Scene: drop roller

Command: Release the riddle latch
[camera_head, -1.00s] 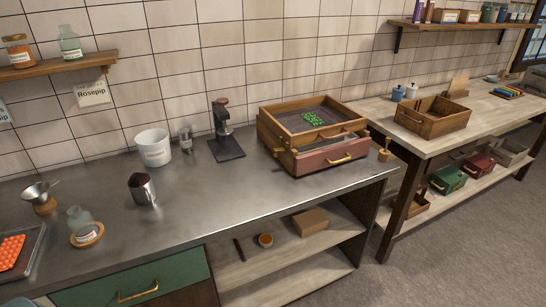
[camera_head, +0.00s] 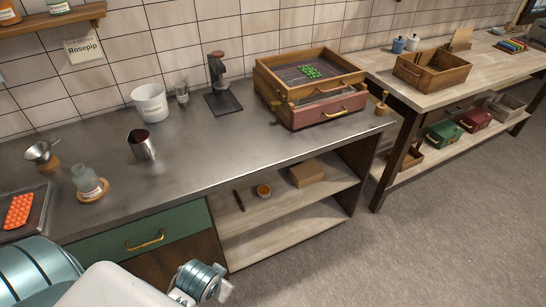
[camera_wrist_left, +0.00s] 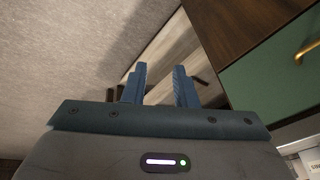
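The riddle is a wooden-framed sieve (camera_head: 268,68) on a box with a red drawer front (camera_head: 327,110) and brass handle, at the right end of the steel counter. Green pieces (camera_head: 312,71) lie on its mesh. The latch is too small to make out. My left gripper shows in the left wrist view (camera_wrist_left: 159,84), its two fingers apart with nothing between them, beside the counter's lower shelves. In the head view my arm parts are at the bottom left, far from the riddle; neither gripper's fingers can be made out there.
The steel counter (camera_head: 210,150) holds a white bucket (camera_head: 151,103), a metal cup (camera_head: 141,145), a black stand (camera_head: 222,95), a glass bottle (camera_head: 88,182) and a funnel (camera_head: 42,152). A wooden crate (camera_head: 431,72) stands on the right bench. The counter before the riddle is clear.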

